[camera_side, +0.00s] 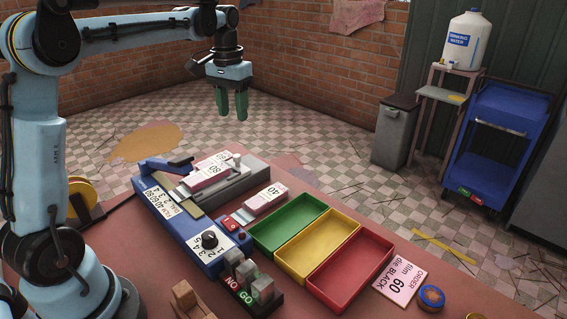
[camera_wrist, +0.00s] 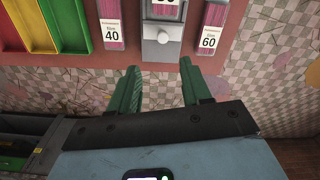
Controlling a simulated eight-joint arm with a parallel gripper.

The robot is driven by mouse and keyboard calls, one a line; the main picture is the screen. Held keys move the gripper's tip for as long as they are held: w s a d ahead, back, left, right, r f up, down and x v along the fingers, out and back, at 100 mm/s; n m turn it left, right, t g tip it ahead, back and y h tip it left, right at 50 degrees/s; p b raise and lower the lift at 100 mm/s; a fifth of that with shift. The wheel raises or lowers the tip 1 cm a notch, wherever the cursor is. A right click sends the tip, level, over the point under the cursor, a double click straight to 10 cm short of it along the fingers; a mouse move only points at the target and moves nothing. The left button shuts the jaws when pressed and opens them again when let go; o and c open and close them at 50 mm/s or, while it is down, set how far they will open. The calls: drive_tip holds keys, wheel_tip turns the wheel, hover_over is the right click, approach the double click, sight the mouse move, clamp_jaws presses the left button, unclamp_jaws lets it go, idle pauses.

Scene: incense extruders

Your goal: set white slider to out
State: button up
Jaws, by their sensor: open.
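The white slider appears to be the pale slide with a round knob (camera_wrist: 163,38) at the machine's end in the wrist view. A pink pack with a white label (camera_wrist: 163,9) lies just behind the knob. My gripper (camera_side: 232,116) is open and empty, above and beyond the machine's far end. In the wrist view its green fingers (camera_wrist: 159,68) are apart, with the knob ahead between their lines.
Packs marked 40 (camera_wrist: 112,34) and 60 (camera_wrist: 211,36) lie on either side of the slide. Green (camera_side: 289,222), yellow (camera_side: 318,246) and red (camera_side: 350,272) trays stand on the table. An order card (camera_side: 400,280) lies right of them. The air around my gripper is clear.

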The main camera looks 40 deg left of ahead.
sight(237, 155)
drive_tip(key=f, duration=1.2)
drive_tip(key=shift+w+a+f, duration=0.1)
drive_tip(key=shift+a+f, duration=0.05)
drive_tip(key=shift+a, duration=0.15)
drive_tip(key=shift+c, duration=0.3)
clamp_jaws()
